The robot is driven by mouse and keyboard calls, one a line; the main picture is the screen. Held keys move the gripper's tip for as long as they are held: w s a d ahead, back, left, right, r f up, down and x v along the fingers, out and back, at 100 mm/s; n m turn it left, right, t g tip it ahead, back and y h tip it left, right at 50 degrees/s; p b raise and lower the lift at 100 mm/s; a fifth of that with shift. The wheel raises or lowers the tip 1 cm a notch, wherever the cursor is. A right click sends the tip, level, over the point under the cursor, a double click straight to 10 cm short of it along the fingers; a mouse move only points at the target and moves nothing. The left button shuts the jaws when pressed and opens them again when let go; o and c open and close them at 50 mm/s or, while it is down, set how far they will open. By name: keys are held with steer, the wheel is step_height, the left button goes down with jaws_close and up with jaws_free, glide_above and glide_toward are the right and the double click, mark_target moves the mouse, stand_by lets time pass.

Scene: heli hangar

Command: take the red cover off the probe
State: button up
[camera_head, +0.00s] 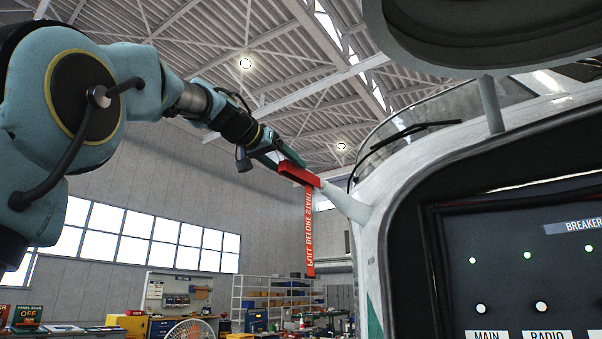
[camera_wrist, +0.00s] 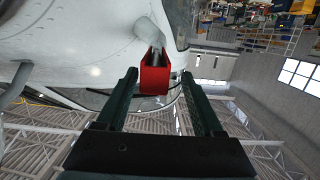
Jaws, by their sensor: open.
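The red cover (camera_head: 299,174) sits on the end of the probe (camera_head: 347,204), which juts from the white helicopter nose. A red ribbon (camera_head: 309,235) with white lettering hangs from the cover. My gripper (camera_head: 287,160) is at the cover's outer end in the head view. In the wrist view, the open fingers (camera_wrist: 159,77) stand either side of the boxy red cover (camera_wrist: 155,80), with a visible gap on each side. The pale probe base (camera_wrist: 148,32) and a thin metal part show entering the cover. The ribbon is not visible in the wrist view.
The helicopter nose (camera_head: 385,200) and its windscreen lie close to the right of the cover. A breaker panel (camera_head: 525,270) fills the lower right. Shelves (camera_head: 275,295) and workbenches stand far behind. The air left of the cover, below my arm, is free.

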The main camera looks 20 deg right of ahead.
mark_target(301, 175)
steer(key=p+x, duration=0.2)
steer(key=x, duration=0.1)
steer(key=p+x, duration=0.1)
steer(key=shift+s+d+p, duration=0.15)
steer(key=shift+d+p, duration=0.2)
steer(key=shift+d, duration=0.05)
steer(key=shift+d+f, duration=0.25)
steer(key=shift+d, duration=0.05)
jaws_close()
